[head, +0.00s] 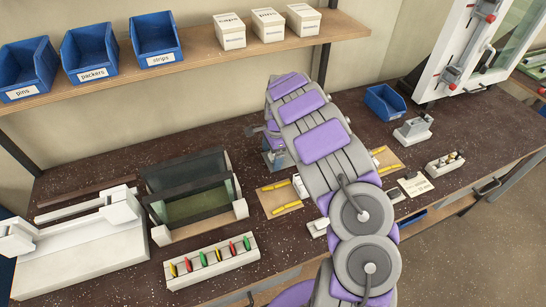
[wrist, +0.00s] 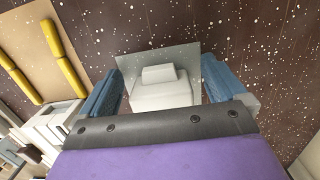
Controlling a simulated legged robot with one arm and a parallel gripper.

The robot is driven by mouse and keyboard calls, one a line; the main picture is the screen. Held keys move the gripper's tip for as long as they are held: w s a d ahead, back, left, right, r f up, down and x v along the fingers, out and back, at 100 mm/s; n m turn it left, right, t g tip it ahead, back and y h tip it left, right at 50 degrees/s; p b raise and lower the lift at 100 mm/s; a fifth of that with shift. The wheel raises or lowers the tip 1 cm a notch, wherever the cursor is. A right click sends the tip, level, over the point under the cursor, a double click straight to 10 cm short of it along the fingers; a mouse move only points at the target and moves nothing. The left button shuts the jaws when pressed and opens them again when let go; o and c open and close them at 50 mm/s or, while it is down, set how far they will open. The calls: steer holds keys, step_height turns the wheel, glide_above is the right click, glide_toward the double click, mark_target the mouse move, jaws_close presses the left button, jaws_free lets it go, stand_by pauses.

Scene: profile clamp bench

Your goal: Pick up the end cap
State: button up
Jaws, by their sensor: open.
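A pale block on a thin grey-green plate, which looks like the end cap (wrist: 160,98), lies between my fingers in the wrist view. My gripper (wrist: 160,66) is open, with one blue finger on each side of the block. A gap shows on both sides, so I see no grip on it. The near part of the block is hidden behind the dark edge of my gripper. In the head view my gripper (head: 275,158) is low over the bench behind my arm, and the end cap cannot be made out there.
Yellow-handled tools (wrist: 62,58) lie on a tan card left of my gripper in the wrist view. In the head view a dark-panelled fixture (head: 192,196) and a rack of coloured pieces (head: 212,262) stand left. A blue bin (head: 384,103) stands right. A shelf (head: 205,50) hangs above.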

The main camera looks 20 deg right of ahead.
mark_target(272, 157)
steer(key=shift+d+f, duration=0.1)
steer(key=shift+d, duration=0.7)
steer(key=c, duration=0.6)
steer(key=shift+a, duration=0.4)
steer(key=c, duration=0.4)
steer(key=shift+a, duration=0.2)
steer(key=shift+c, duration=0.2)
steer(key=shift+d+r, duration=0.3)
steer(key=shift+r, duration=0.3)
steer(key=r, duration=0.3)
steer(key=r+p, duration=0.1)
steer(key=r, duration=0.2)
steer(key=r+p, duration=0.1)
steer(key=r, duration=0.2)
steer(key=shift+a, duration=0.25)
steer(key=s+a+r+n, duration=0.1)
steer(key=s+a+n, duration=0.2)
steer(key=a+n, duration=0.3)
steer(key=s+a+r+n+g+h, duration=0.1)
steer(key=s+a+n, duration=0.3)
steer(key=n, duration=0.8)
steer(key=shift+s+a+r, duration=0.25)
steer(key=shift+a, duration=0.6)
